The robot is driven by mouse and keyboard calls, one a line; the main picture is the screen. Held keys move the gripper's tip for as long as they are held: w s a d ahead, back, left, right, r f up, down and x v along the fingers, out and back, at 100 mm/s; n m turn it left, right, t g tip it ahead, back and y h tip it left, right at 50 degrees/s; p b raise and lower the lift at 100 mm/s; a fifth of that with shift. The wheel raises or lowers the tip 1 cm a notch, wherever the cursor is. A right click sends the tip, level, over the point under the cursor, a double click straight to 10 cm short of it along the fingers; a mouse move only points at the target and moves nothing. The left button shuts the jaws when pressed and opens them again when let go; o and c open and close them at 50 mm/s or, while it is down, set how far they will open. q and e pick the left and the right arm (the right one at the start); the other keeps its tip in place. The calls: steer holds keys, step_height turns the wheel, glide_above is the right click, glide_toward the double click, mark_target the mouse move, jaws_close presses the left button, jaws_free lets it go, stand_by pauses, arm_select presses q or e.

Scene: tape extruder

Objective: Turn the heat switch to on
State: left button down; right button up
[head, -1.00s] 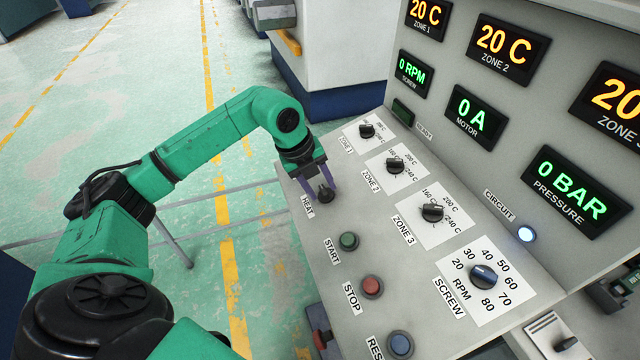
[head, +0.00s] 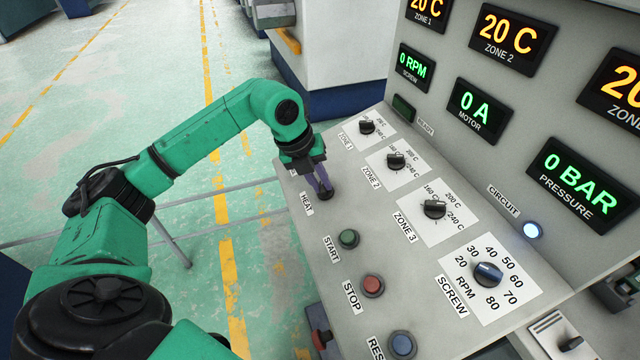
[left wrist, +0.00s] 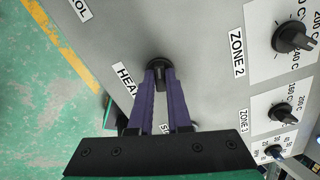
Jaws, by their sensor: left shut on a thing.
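The heat switch (head: 326,195) is a black rotary knob on the sloped grey panel, beside its HEAT label (head: 307,203). My left gripper (head: 323,186) points down at it, with its purple fingers shut on the knob. In the left wrist view, the fingertips (left wrist: 159,72) sit at the two sides of the black knob (left wrist: 158,63), which is partly hidden between them. The switch's exact angle cannot be read. My right gripper is in neither view.
Zone knobs (head: 396,161) stand right of the switch. The green START button (head: 348,238) and red STOP button (head: 373,285) lie nearer. Displays show 20 C, 0 RPM, 0 A and 0 BAR (head: 571,186). The circuit lamp (head: 532,230) glows. The panel's left edge is close.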

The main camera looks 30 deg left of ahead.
arm_select(q)
steer(key=m+b, duration=0.1)
steer(key=m, duration=0.2)
steer(key=shift+m, duration=0.4)
steer(key=m+b, duration=0.1)
steer(key=m, duration=0.2)
steer(key=shift+m, duration=0.3)
steer(key=m+b, duration=0.1)
steer(key=m, duration=0.2)
steer(key=shift+m, duration=0.3)
steer(key=shift+d+r+m+b, duration=0.1)
steer(key=shift+m+b, duration=0.4)
steer(key=shift+m, duration=1)
steer(key=c, duration=0.9)
jaws_free()
steer(key=shift+o, duration=0.2)
